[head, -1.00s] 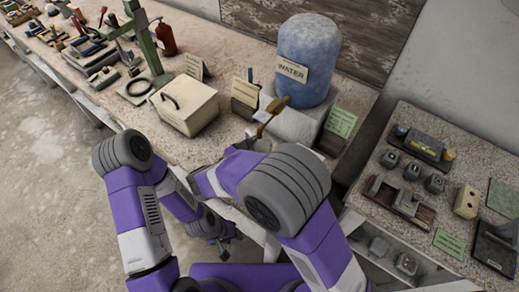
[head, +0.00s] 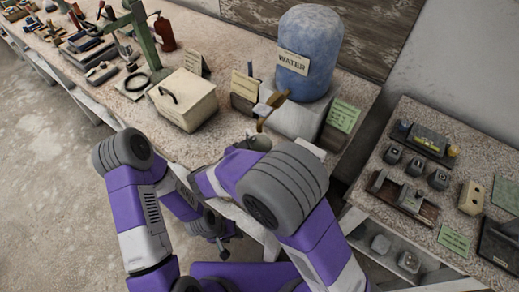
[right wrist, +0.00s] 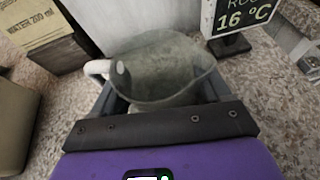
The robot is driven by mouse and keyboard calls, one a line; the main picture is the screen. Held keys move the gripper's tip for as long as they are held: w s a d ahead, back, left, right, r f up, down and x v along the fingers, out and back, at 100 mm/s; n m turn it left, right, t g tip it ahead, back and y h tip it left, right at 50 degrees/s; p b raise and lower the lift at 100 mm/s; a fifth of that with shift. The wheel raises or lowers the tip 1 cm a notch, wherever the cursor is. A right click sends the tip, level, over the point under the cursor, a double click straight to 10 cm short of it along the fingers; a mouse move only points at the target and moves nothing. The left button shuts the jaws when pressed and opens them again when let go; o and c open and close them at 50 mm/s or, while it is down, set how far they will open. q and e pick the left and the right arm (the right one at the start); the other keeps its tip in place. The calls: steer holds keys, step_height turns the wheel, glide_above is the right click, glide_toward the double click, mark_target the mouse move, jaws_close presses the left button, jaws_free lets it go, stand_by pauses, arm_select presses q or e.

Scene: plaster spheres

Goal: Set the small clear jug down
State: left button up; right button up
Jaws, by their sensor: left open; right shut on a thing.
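The small clear jug (right wrist: 165,65) is in the right wrist view, its mouth toward the camera and its pale handle at the left. My right gripper (right wrist: 160,95) is shut on it, with one finger on each side of the body. The jug is close above or on the speckled tabletop; I cannot tell whether its base touches. In the head view my right arm largely hides the jug and the right gripper, at the table's front edge. My left gripper (head: 222,247) is open and empty, low in front of the table.
A blue water barrel (head: 308,65) stands on a grey block (head: 297,118) behind the right arm, with cards beside it. A cream lidded box (head: 185,100) stands left. A "16 °C" sign (right wrist: 240,15) is close behind the jug. Bare tabletop (head: 222,126) lies between box and arm.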

steer(key=shift+f, duration=0.3)
steer(key=o, duration=1.1)
steer(key=shift+o, duration=0.2)
steer(key=p+v, duration=0.1)
steer(key=v, duration=0.6)
steer(key=shift+r+p, duration=0.1)
steer(key=shift+p, duration=0.25)
steer(key=shift+s+a, duration=0.15)
steer(key=shift+s, duration=0.05)
